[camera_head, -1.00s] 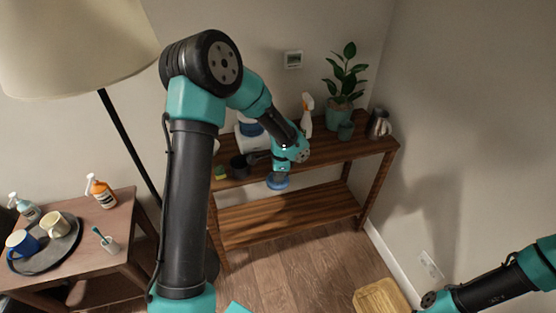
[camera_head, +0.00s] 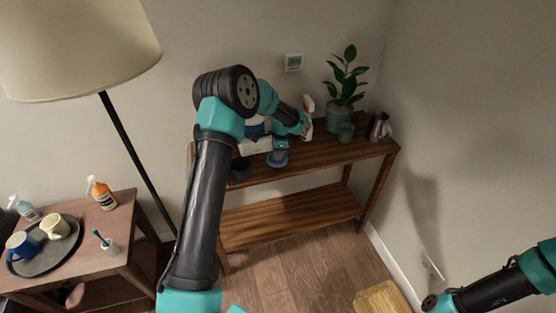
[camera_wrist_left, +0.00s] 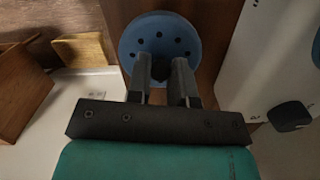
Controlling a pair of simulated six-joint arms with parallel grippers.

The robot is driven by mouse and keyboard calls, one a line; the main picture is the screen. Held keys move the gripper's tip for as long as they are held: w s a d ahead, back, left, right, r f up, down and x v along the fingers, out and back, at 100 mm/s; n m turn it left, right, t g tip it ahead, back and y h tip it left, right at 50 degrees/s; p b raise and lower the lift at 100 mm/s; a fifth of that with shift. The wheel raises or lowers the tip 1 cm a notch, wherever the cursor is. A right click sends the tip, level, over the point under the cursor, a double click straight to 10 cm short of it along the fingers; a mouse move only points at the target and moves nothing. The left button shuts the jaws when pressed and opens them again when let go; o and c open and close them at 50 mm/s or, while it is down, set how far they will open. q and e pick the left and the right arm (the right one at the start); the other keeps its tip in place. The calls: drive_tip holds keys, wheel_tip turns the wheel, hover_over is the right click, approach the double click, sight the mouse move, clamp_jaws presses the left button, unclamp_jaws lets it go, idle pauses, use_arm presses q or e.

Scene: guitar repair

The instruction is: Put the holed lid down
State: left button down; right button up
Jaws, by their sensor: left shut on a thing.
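The holed lid (camera_head: 277,159) is a round blue disc near the front edge of the upper shelf of the wooden stand. In the left wrist view the lid (camera_wrist_left: 150,30) shows several small dark holes and a dark knob in its middle. My left gripper (camera_wrist_left: 165,72) is shut on that knob, with a finger on each side. In the head view my left gripper (camera_head: 281,144) is over the lid, partly hidden by its own wrist. I cannot tell whether the lid touches the shelf. My right arm enters at the lower right; its gripper is out of view.
A white appliance (camera_wrist_left: 270,65) is close right of the lid in the wrist view.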

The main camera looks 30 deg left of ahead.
use_arm(q)
drive_tip(key=shift+f, duration=1.8)
drive_tip(key=shift+f, duration=0.1)
drive_tip(key=c, duration=1)
unclamp_jaws()
drive_tip(key=r, duration=0.8)
drive_tip(key=d+r, duration=0.1)
drive_tip(key=r, duration=0.3)
drive_tip(key=shift+w+r, duration=0.15)
drive_tip(key=shift+w, duration=0.25)
